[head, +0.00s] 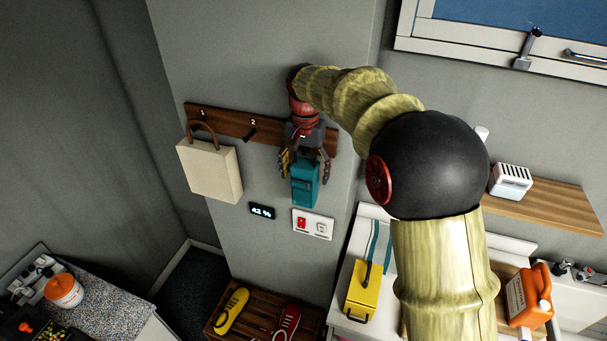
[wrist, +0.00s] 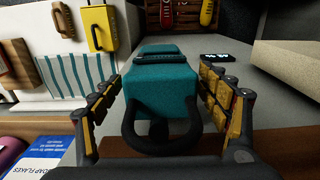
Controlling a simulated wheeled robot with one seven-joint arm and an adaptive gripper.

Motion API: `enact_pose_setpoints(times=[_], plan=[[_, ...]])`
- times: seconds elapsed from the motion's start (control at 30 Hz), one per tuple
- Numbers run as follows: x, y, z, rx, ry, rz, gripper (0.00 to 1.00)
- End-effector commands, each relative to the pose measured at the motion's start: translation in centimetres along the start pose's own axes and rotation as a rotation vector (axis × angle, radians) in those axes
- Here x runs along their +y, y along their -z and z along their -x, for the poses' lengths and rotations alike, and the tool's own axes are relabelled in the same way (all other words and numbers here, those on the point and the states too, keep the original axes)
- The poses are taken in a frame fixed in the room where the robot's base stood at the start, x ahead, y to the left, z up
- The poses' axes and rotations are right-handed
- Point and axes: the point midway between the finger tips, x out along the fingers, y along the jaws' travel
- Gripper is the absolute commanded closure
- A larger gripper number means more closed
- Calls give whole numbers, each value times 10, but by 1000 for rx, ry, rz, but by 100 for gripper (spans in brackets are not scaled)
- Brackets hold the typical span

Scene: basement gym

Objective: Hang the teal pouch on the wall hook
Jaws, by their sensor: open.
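The teal pouch (head: 305,186) hangs upright against the wall below the right part of the wooden hook board (head: 229,122), under my gripper (head: 304,166). In the wrist view the pouch (wrist: 160,88) lies between the two fingers of my gripper (wrist: 160,82), with gaps on both sides. Its black loop handle (wrist: 193,135) lies close to the board (wrist: 250,148). A dark peg-like shape shows inside the loop, but how the loop sits on it is hard to tell. My gripper covers the hook in the head view.
A cream bag (head: 210,172) hangs on hook 1; hook 2 (head: 250,135) is bare. Below are a small display (head: 262,212) and a switch plate (head: 313,224). A yellow box (head: 362,291) stands on the white counter at lower right. Shoes (head: 232,310) rest on a slatted bench.

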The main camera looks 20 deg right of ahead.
Motion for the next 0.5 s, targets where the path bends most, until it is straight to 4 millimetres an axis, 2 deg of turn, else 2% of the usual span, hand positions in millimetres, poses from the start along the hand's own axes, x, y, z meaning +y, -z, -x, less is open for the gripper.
enact_pose_setpoints(times=[0.03, 0.27, 0.37, 0.5], plan=[[4, 3, -11, -6, -9, -2, 22], [4, 2, -11, -6, -9, -2, 22], [3, 2, -6, -5, -8, -2, 22], [3, 2, 15, 3, -5, -2, 22]])
